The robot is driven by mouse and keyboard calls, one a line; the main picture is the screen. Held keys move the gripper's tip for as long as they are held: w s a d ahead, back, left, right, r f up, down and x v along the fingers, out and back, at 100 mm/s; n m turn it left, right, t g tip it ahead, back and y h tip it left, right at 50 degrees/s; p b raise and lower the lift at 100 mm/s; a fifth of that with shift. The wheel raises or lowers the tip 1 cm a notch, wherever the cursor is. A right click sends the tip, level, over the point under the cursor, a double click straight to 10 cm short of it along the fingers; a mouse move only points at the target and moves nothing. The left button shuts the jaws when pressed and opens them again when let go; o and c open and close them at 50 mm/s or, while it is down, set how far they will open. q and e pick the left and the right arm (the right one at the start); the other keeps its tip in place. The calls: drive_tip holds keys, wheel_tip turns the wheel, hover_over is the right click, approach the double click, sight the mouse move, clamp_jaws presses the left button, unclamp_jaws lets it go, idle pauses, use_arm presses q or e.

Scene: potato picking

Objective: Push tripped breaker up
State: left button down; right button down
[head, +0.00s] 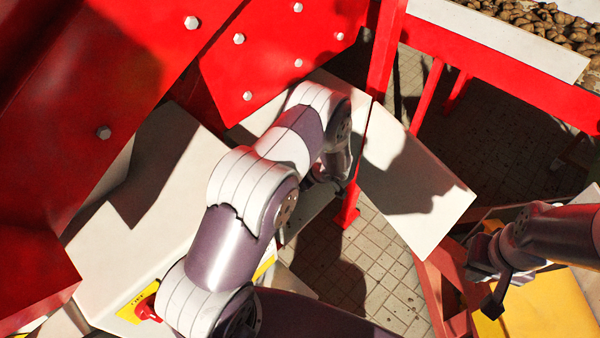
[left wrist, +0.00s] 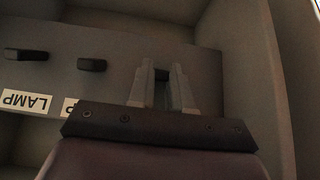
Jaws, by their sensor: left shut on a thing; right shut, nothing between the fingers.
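In the left wrist view my left gripper (left wrist: 160,82) reaches into a grey breaker box (left wrist: 225,45). Its two fingers are close together on a dark piece in line with the switches, which seems to be a breaker switch; its body is mostly hidden by the fingers. Two other black breaker switches (left wrist: 91,65) stand to the left on the panel, above white labels, one reading LAMP (left wrist: 27,102). In the head view my left arm hides the box interior and the fingertips. My right gripper (head: 486,285) is shut and empty at the lower right.
A cream door-like panel (head: 415,185) stands out right of my left arm. Red machine frames (head: 270,60) surround it. A red stop button (head: 148,309) on a yellow plate lies lower left. A yellow surface (head: 550,310) is below my right gripper. Potatoes (head: 545,20) lie top right.

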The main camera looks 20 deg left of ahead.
idle(0.3)
use_arm(q)
drive_tip(key=c, duration=1)
unclamp_jaws()
drive_tip(key=shift+c, duration=0.2)
drive_tip(key=s+d+r+b, duration=0.1)
drive_tip(key=s+d, duration=0.1)
drive_tip(key=d, duration=0.4)
drive_tip(key=s+d+r+b, duration=0.1)
drive_tip(key=s+d, duration=0.1)
drive_tip(key=d, duration=0.4)
drive_tip(key=shift+s+d+r, duration=0.25)
drive_tip(key=shift+d+r, duration=0.05)
drive_tip(key=shift+d, duration=0.1)
